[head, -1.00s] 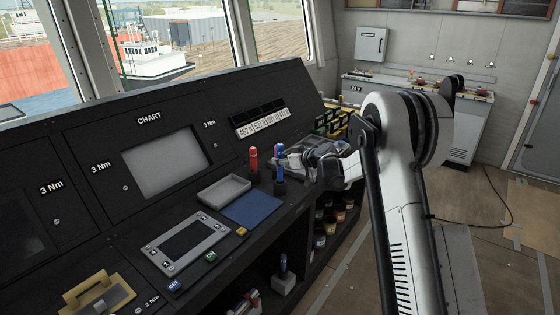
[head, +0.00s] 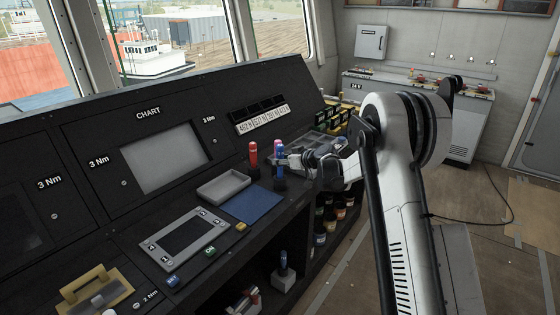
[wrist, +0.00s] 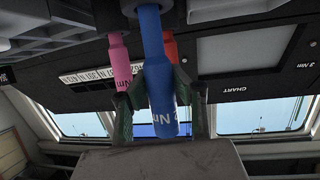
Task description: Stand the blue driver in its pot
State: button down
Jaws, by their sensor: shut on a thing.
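The blue driver (head: 281,162) is upright at the right end of the console, directly over a dark pot (head: 279,184). Its lower end meets the pot in the head view; I cannot tell how deep it sits. My gripper (wrist: 160,100) is shut on the blue driver, which also shows between the fingers in the upside-down wrist view (wrist: 157,60). A pink driver (wrist: 120,62) stands close beside it. A red driver (head: 253,154) stands in its own dark pot to the left; it is partly hidden behind the blue one in the wrist view.
A grey tray (head: 223,188) and a blue mat (head: 253,205) lie left of the pots. A grey tray with compartments lies behind my gripper. Another blue-handled tool (head: 283,260) stands in a pale block below the console. The aisle floor is open.

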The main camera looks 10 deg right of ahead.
jog(key=shift+f+b, duration=1)
jog(key=shift+f, duration=0.4)
jog(key=c, duration=1.4)
grip_release()
jog(key=shift+c, duration=0.2)
jog(key=v, duration=1.2)
